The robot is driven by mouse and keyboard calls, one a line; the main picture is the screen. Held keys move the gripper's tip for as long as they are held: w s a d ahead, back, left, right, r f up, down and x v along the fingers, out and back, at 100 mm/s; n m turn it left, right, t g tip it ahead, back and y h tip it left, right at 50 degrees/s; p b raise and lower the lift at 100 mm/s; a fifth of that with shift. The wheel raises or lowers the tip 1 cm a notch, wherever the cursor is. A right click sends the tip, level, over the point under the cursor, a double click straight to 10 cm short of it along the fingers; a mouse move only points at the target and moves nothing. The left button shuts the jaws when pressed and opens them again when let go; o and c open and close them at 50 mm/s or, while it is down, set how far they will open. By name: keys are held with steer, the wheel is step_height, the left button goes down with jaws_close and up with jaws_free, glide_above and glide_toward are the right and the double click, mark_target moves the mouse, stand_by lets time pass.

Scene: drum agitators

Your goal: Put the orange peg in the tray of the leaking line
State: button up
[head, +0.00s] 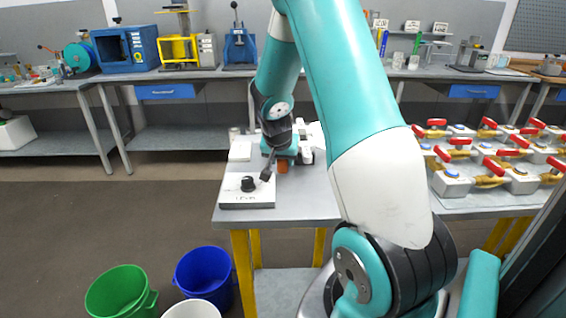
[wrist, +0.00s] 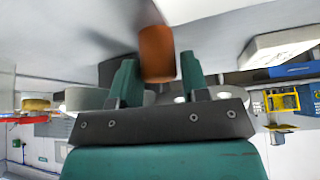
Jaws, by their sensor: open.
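The orange peg (wrist: 157,53) stands between the two green fingers of my gripper (wrist: 158,76) in the wrist view, with a visible gap to the left finger and a narrow one to the right. In the head view a small orange patch of the peg (head: 283,167) shows just below my gripper (head: 287,158), over the grey table (head: 300,207). My gripper is open. I cannot pick out a tray or a leak in either view; my arm hides part of the table.
A white box with a black knob (head: 247,198) sits at the table's front left. Several red-handled valves (head: 488,168) fill the right side. Green (head: 118,292) and blue (head: 205,282) buckets stand on the floor. Workbenches with machines line the back.

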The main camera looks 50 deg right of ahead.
steer(key=shift+d+f, duration=0.15)
steer(key=shift+f, duration=0.2)
steer(key=c, duration=0.6)
steer(key=shift+r, duration=0.1)
